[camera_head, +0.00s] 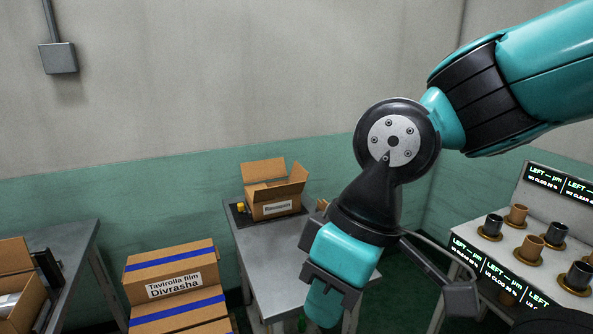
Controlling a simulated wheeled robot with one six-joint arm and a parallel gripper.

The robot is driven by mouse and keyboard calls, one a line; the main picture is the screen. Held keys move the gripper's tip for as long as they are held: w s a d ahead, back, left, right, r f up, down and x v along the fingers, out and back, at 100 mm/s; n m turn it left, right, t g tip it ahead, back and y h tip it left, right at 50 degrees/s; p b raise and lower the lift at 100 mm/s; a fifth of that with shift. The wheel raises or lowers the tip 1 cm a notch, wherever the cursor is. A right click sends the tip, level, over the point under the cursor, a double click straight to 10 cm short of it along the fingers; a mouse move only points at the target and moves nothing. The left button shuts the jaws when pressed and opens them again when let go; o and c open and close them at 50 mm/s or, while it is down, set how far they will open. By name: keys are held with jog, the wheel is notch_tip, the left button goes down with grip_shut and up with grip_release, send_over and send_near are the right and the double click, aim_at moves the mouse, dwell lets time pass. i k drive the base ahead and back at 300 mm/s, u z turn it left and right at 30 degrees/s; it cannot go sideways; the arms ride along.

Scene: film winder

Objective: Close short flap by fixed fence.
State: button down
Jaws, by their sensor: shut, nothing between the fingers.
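An open cardboard carton (276,204) with a white label on its front stands on the far part of the grey table (262,243). One flap (263,169) stands up at the back and another (298,174) sticks up at the right. The left side of the opening is too small to read clearly. A dark plate or fence (238,216) lies along the carton's left side. My gripper (323,305) hangs in front of the table, lower and nearer than the carton and apart from it. It is shut and empty; its fingertips are hard to make out.
Closed cartons with blue tape (172,265) are stacked left of the table. Another bench (68,240) with an open box stands at far left. A rack with several cylinders (525,235) is at right. A small yellow thing (240,208) sits by the carton. The table's near top is clear.

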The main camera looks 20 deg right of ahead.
aim_at(298, 173)
jog(key=z, duration=0.05)
jog(key=i, duration=0.7)
jog(key=z, duration=0.45)
jog(key=k, duration=0.5)
jog(key=z, duration=0.35)
jog(key=i, duration=0.95)
jog(key=u, duration=0.4)
